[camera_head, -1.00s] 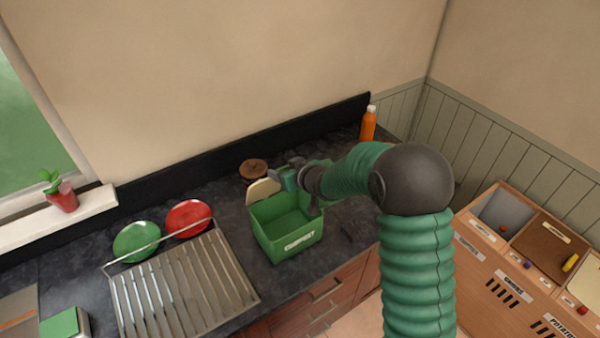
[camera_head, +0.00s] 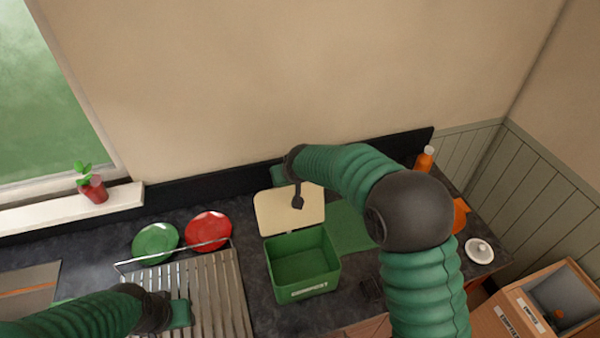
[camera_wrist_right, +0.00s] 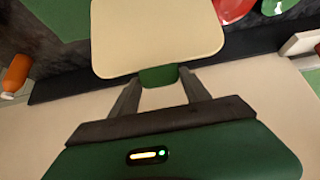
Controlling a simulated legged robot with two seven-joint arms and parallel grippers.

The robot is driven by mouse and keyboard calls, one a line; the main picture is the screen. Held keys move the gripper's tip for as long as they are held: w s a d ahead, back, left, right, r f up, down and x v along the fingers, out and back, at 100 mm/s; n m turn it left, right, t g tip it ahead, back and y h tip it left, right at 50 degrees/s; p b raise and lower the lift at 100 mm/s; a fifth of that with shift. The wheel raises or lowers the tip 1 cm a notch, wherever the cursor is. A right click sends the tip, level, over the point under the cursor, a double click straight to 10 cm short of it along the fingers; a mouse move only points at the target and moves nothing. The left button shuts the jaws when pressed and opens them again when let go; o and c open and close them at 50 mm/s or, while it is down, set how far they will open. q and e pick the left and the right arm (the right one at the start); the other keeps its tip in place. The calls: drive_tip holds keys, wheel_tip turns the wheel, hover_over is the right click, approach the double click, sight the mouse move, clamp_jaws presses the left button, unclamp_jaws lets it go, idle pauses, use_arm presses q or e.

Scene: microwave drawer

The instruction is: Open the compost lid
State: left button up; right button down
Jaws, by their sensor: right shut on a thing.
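The green compost bin (camera_head: 303,268) stands on the dark counter with its top open and its inside visible. Its cream lid (camera_head: 272,212) is swung up at the bin's back edge. In the right wrist view the lid (camera_wrist_right: 155,35) has a green tab at its edge, between the fingers of my right gripper (camera_wrist_right: 160,78). My right gripper (camera_head: 297,190) is shut on this tab behind the bin; the arm partly hides the contact in the head view. My left gripper (camera_head: 180,315) is above the drying rack; its finger gap is unclear.
A metal drying rack (camera_head: 228,290) with a green plate (camera_head: 155,240) and a red plate (camera_head: 208,229) is left of the bin. A green board (camera_head: 350,230) lies right of it. An orange bottle (camera_head: 424,160) stands near the wall. The wooden crate (camera_head: 535,310) is at lower right.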

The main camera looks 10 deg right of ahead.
drive_tip(key=shift+w+r, duration=0.15)
drive_tip(key=shift+r, duration=0.1)
drive_tip(key=c, duration=0.8)
unclamp_jaws()
drive_tip(key=shift+o, duration=1.2)
drive_tip(key=shift+f, duration=0.1)
drive_tip(key=shift+o, duration=0.2)
drive_tip(key=shift+f, duration=0.1)
drive_tip(key=b+v, duration=0.5)
drive_tip(key=v, duration=1.1)
drive_tip(key=shift+r+b, duration=0.3)
drive_tip(key=shift+b, duration=0.05)
